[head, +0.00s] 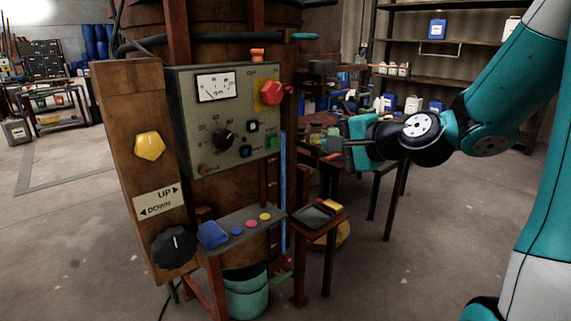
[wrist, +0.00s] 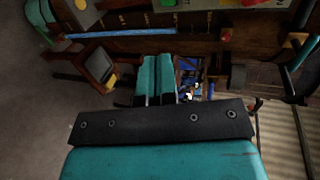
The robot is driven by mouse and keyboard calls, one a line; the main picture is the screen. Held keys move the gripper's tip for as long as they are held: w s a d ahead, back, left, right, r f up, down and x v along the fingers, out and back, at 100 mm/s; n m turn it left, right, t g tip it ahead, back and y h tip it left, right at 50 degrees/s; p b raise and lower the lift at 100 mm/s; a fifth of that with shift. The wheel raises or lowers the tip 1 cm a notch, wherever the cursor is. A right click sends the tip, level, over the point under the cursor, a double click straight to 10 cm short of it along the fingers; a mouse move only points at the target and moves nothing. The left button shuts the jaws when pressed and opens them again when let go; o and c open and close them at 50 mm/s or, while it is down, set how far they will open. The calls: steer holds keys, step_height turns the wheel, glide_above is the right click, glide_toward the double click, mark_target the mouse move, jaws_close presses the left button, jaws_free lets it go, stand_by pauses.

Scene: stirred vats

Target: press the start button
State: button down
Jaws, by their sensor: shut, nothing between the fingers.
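A grey control panel (head: 203,130) is fixed to the front of a wooden vat. A green square button (head: 273,142) sits at its lower right edge; its label is too small to read, so I cannot confirm that it is the start button. A green patch (wrist: 197,3) shows at the top edge of the wrist view. My gripper (head: 332,147) is right of the panel, apart from it, with its fingers pointing left. In the wrist view its two teal fingers (wrist: 158,80) lie together, with nothing between them.
The panel also has a red knob (head: 271,93), a gauge (head: 216,86), a black dial (head: 222,137) and a blue button (head: 245,151). Below are a shelf with coloured buttons (head: 251,224) and a small stand with a dark tray (head: 314,215). Free floor lies at the front right.

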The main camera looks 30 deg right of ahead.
steer(key=shift+s, duration=0.2)
stand_by(0.3)
steer(key=p, duration=1.2)
glide_toward(278, 142)
steer(key=x, duration=0.7)
steer(key=shift+w, duration=0.1)
